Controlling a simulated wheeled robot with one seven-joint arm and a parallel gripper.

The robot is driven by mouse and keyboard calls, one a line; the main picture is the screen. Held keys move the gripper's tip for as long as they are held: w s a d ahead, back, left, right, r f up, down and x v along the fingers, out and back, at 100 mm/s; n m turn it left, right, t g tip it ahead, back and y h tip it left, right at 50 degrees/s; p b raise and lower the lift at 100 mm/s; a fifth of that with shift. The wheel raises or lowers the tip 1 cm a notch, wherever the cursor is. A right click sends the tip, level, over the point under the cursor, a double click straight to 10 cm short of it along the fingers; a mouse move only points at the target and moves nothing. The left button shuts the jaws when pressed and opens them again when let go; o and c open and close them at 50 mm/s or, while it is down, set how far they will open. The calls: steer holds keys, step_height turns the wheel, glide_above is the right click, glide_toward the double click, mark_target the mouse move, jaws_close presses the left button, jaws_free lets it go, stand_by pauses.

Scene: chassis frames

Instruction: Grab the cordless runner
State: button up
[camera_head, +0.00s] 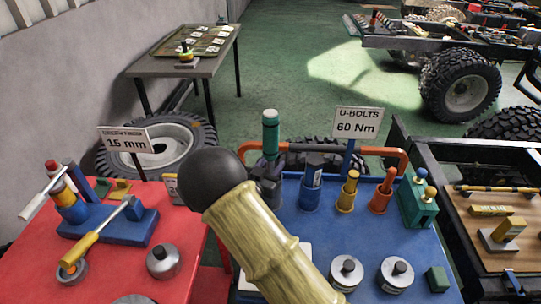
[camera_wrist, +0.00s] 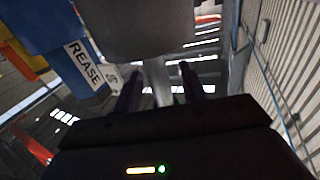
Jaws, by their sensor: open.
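A tool with a teal upper part and a dark body (camera_head: 270,135) stands upright at the back left of the blue table (camera_head: 400,250); it may be the cordless runner, but I cannot tell for sure. My arm passes in front of the blue table and hides its front left part. My gripper is not visible in the head view. In the wrist view my gripper (camera_wrist: 160,75) shows two dark fingers apart. A pale grey upright shape lies beyond the gap between them, and I see nothing held. I cannot identify the runner in the wrist view.
A red table (camera_head: 110,270) with a lever tool (camera_head: 105,225) is at left. Cups with coloured tools (camera_head: 348,190) and round weights (camera_head: 346,272) stand on the blue table. A dark-framed bench (camera_head: 470,235) is at right. A blue bin (camera_wrist: 60,35) shows in the wrist view.

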mark_target(266, 119)
stand_by(0.4)
jaws_close()
steer(key=shift+r, duration=0.2)
step_height(266, 119, up, 18)
steer(key=shift+f, duration=0.1)
stand_by(0.5)
stand_by(0.5)
